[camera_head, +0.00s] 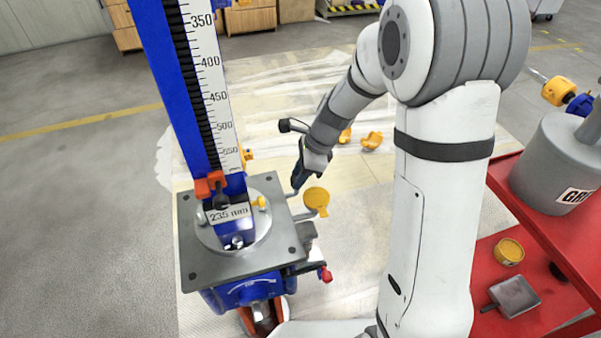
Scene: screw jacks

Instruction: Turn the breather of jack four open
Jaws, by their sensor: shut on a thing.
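The screw jack stands left of centre. Its blue column (180,85) carries a white millimetre scale and rises from a grey square plate (205,262). A label on it reads 235 mm. No jack number is readable. My gripper (298,184) points down just beyond the plate's right edge. Its dark fingers are shut on a small grey part (291,194), mostly hidden by them. I cannot tell for sure whether this part is the breather. A round yellow cap (316,197) on a grey fitting sits right beside the fingers.
My arm covers the middle right. A red cart (488,250) at the right bears a grey can (560,165), a yellow tin (509,252) and a grey scoop-like piece (514,296). Yellow pieces (372,140) lie on the pale floor sheet behind my gripper. The floor at left is clear.

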